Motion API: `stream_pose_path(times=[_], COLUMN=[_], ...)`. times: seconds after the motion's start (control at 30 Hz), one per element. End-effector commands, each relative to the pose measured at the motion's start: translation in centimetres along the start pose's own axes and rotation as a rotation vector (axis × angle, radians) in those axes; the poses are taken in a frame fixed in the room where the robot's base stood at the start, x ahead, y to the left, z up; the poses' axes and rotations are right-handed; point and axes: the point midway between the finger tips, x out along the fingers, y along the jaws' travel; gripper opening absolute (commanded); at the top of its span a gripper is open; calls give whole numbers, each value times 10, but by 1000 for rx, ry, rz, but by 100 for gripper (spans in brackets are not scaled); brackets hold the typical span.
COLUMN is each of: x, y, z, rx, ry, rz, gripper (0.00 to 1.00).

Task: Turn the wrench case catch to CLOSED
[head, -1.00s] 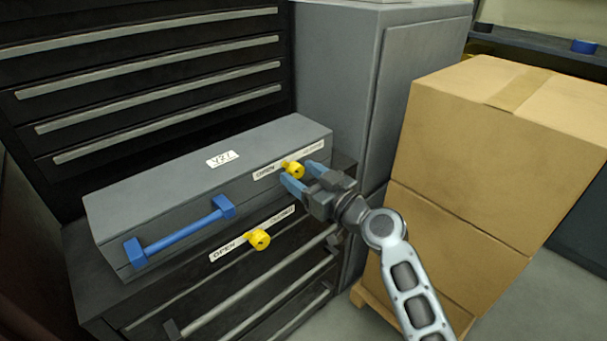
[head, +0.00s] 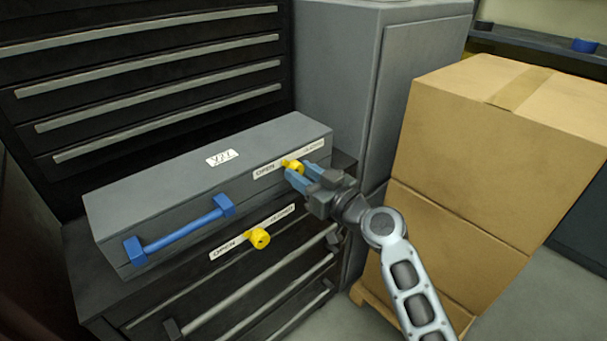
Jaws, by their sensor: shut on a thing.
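The grey wrench case (head: 190,175) lies on a dark drawer cabinet, with a blue handle (head: 180,232) on its front. Its yellow catch (head: 292,165) is at the right of the front, by a white label reading OPEN at left and a word partly unreadable at right. The catch's small pointer sticks out to the upper left, on the OPEN side. My gripper (head: 299,176) comes from the right with its blue fingers shut on the catch's round knob. The fingers hide part of the knob.
A second yellow catch (head: 259,238) with its own OPEN and CLOSED label is on the drawer cabinet (head: 270,290) just below. Stacked cardboard boxes (head: 480,170) stand close to the right of my arm. A grey cabinet (head: 345,90) stands behind.

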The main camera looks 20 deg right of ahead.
Motion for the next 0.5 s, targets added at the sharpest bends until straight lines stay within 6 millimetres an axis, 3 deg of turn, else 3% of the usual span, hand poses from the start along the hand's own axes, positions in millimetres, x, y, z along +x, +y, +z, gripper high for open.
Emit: stream_pose_path(times=[0.27, 0.5], x=[0, 0], y=[0, 0], z=[1, 0], rx=[123, 330], ry=[0, 0], rz=[1, 1], gripper=[5, 5])
